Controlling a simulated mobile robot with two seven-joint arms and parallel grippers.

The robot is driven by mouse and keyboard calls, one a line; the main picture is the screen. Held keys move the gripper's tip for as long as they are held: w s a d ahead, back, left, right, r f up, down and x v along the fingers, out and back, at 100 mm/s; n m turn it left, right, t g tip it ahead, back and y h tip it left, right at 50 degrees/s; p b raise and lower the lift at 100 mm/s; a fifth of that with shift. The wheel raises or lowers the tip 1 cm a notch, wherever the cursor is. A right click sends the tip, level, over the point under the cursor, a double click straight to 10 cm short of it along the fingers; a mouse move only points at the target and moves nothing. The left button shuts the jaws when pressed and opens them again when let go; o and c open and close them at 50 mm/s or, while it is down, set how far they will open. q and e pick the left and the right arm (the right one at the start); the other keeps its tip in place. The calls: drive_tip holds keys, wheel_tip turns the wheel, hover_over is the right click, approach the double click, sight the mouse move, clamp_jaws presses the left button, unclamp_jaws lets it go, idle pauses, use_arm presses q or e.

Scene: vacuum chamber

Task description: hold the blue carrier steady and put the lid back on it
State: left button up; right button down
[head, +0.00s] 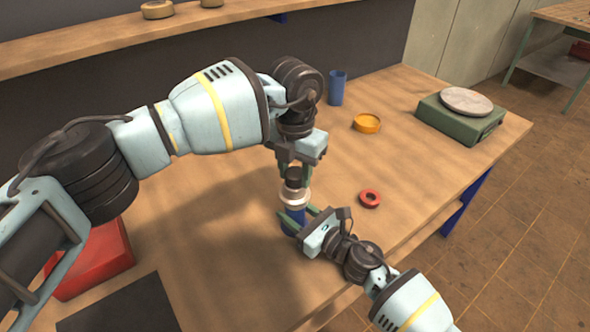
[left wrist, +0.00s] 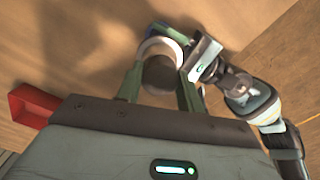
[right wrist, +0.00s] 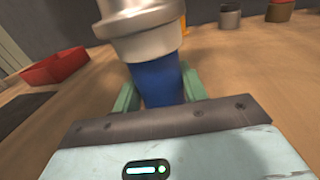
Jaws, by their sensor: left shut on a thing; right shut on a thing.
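The blue carrier (head: 290,227) stands on the bench, with my right gripper (head: 298,219) shut around its body. Its blue side shows between the fingers in the right wrist view (right wrist: 158,84). The pale lid (head: 294,198) with a dark knob is directly above the carrier; it also shows in the right wrist view (right wrist: 140,32). My left gripper (head: 293,174) is shut on the lid's knob (left wrist: 160,74) from above. The lid overhangs the carrier's top, which is hidden. I cannot tell whether the lid is seated or just above the rim.
A red ring (head: 370,198) lies right of the carrier. An orange dish (head: 366,124), a blue cup (head: 337,88) and a green scale (head: 462,118) stand farther back. A red tray (head: 96,262) and a dark mat (head: 118,308) are at left. Bench space between is clear.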

use_arm(q)
drive_tip(key=m, duration=1.2)
drive_tip(key=o, duration=1.1)
drive_tip(key=shift+o, duration=0.2)
wheel_tip(320, 180, up, 12)
use_arm(e)
drive_tip(key=c, duration=0.7)
unclamp_jaws()
